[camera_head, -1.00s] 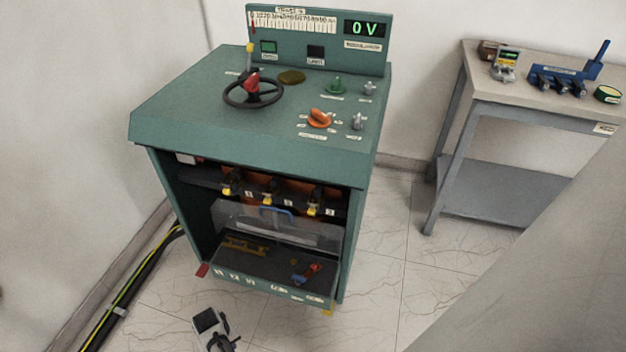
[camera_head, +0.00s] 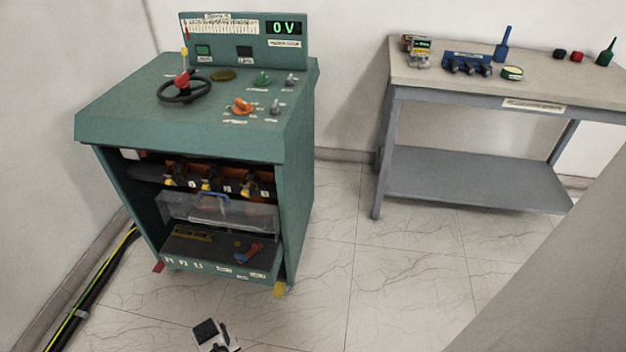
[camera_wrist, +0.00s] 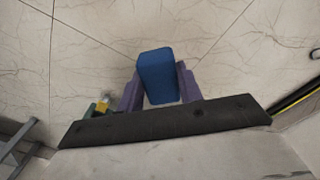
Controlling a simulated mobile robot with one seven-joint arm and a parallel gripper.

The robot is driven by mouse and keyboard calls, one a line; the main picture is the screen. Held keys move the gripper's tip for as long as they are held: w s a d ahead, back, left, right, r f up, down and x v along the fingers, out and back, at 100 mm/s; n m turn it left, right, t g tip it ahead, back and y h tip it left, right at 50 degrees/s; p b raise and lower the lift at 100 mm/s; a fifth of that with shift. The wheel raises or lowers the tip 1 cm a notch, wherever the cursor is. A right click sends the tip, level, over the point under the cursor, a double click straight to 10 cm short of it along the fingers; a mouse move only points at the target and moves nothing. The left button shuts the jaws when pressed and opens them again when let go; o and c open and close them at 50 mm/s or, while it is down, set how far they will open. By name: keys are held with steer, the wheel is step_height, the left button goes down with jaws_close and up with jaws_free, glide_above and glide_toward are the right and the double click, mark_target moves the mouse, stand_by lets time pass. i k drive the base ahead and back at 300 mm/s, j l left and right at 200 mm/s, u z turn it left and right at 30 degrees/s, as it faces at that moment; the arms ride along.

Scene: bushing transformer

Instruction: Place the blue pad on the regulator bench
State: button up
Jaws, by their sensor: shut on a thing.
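My gripper (camera_wrist: 159,84) shows in the wrist view with its two purple fingers shut on the blue pad (camera_wrist: 156,74), one finger on each side. The pad is held clear, with floor tiles behind it. In the head view the pad is not visible. A grey bench (camera_head: 470,172) with a pale top and a lower shelf stands against the wall at right. A green regulator cabinet (camera_head: 140,110) with a handwheel (camera_head: 184,88) and a 0 V display (camera_head: 286,28) stands at left. The labels are too small to read, so I cannot tell which is named the regulator bench.
On the grey bench top stand a meter (camera_head: 420,53), a blue block with dark knobs (camera_head: 468,63), a green-rimmed round item (camera_head: 511,73) and small red and dark items (camera_head: 576,57). Its right front top looks clear. Black cables (camera_head: 92,290) run along the left floor. Open floor lies between cabinet and bench.

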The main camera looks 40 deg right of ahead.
mark_target(574, 81)
steer(key=z, duration=2.3)
steer(key=i+j+z, duration=0.35)
steer(key=i+j, duration=0.8)
steer(key=i, duration=0.2)
